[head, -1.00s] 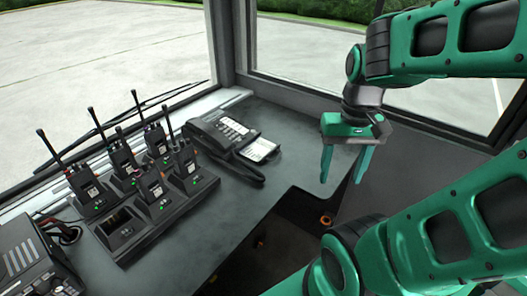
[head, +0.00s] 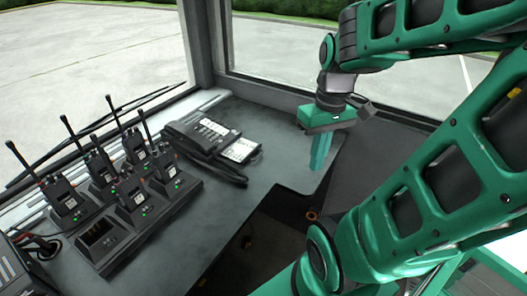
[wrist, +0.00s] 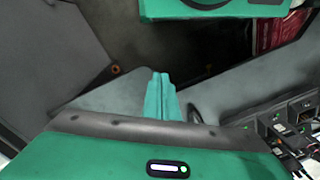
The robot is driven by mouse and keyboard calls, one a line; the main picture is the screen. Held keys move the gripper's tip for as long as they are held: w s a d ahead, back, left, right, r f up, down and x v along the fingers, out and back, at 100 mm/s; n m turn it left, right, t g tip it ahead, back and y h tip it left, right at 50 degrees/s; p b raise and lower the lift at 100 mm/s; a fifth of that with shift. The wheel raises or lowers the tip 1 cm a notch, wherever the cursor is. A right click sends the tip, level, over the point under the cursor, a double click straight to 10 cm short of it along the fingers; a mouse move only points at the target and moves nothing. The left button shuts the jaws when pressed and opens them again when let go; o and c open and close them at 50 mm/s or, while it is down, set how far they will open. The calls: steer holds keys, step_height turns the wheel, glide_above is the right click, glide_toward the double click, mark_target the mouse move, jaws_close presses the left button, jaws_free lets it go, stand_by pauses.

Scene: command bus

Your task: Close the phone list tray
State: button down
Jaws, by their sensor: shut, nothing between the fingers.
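A black desk phone (head: 190,136) sits on the grey counter near the window corner in the head view. Its phone list tray (head: 241,150), with a white list on it, sticks out from the phone's right side, so it is open. The handset lies along the phone's near side. My gripper (head: 320,168) points down to the right of the tray, apart from it, with its fingers together and nothing between them. The closed fingers also show in the wrist view (wrist: 160,95). The phone and tray cannot be made out in the wrist view.
A charger rack (head: 135,220) with several radios stands left of the phone. The grey counter (head: 195,235) is clear in front of the phone and between tray and gripper. A dark recess with an orange ring (head: 312,215) lies below the counter's edge.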

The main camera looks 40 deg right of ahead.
steer(key=w+d+f+n+t+y, duration=0.1)
steer(key=w+d+f+n+y, duration=0.2)
steer(key=w+n, duration=0.7)
steer(key=w+d+f+n+t+y, duration=0.15)
steer(key=w+d+n, duration=0.4)
steer(key=n, duration=0.85)
steer(key=shift+y, duration=0.45)
steer(key=x, duration=0.6)
steer(key=w+x, duration=0.1)
steer(key=x, duration=0.3)
steer(key=shift+a+r, duration=0.2)
steer(key=shift+a, duration=0.05)
steer(key=shift+w+a+f, duration=0.1)
steer(key=shift+w+a, duration=0.1)
steer(key=shift+w, duration=0.35)
steer(key=shift+w+a, duration=0.15)
steer(key=shift+w, duration=0.45)
steer(key=shift+w+a+f, duration=0.15)
steer(key=shift+w+a, duration=0.15)
steer(key=shift+w, duration=0.35)
glide_toward(236, 149)
steer(key=x, duration=0.5)
steer(key=shift+s+f, duration=0.25)
steer(key=shift+f, duration=0.05)
steer(key=shift+w+a+r, duration=0.1)
steer(key=shift+w+a, duration=0.05)
steer(key=shift+w, duration=0.1)
